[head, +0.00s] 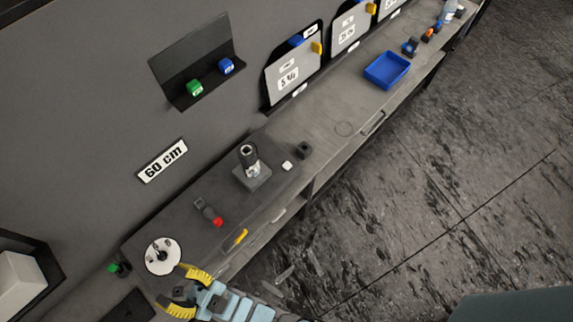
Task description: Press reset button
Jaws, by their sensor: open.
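I cannot make out a part marked as a reset button. A small green-topped dark piece (116,267) sits at the bench's left edge, beside a white disc (153,267) with metal prongs. A dark handheld tool (206,210) with a red end (218,222) lies on the bench; I cannot tell if either coloured part is a button. My gripper (170,283) is at the lower left with its yellow fingers spread, empty. It is just in front of the disc; I cannot tell whether it touches it.
A dark device on a square base (252,179) stands mid-bench. Green (194,88) and blue (226,65) cubes rest on a wall shelf. A blue tray (387,70) is farther along, near upright panels (293,75). The bench (325,110) between is mostly clear.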

